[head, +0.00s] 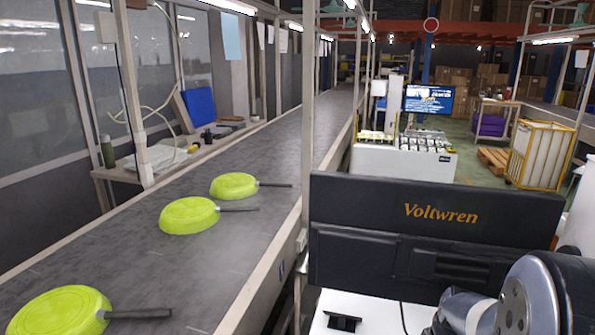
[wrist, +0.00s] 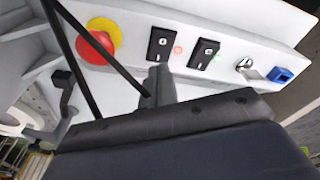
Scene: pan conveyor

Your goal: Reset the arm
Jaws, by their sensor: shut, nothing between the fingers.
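My gripper (wrist: 160,78) shows in the wrist view, with its dark fingers together in the middle and nothing between them. It is over a white surface with switches, and I cannot tell whether it touches anything. In the head view my arm is folded at the lower right, and the gripper itself is out of that picture. The arm is apart from the conveyor (head: 230,245).
Three lime-green pans lie bottom up on the conveyor, handles to the right: a near one (head: 60,310), a middle one (head: 188,214) and a far one (head: 233,185). A frame post (head: 307,120) stands at the belt's right edge. A yellow-framed cart (head: 541,155) stands at right.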

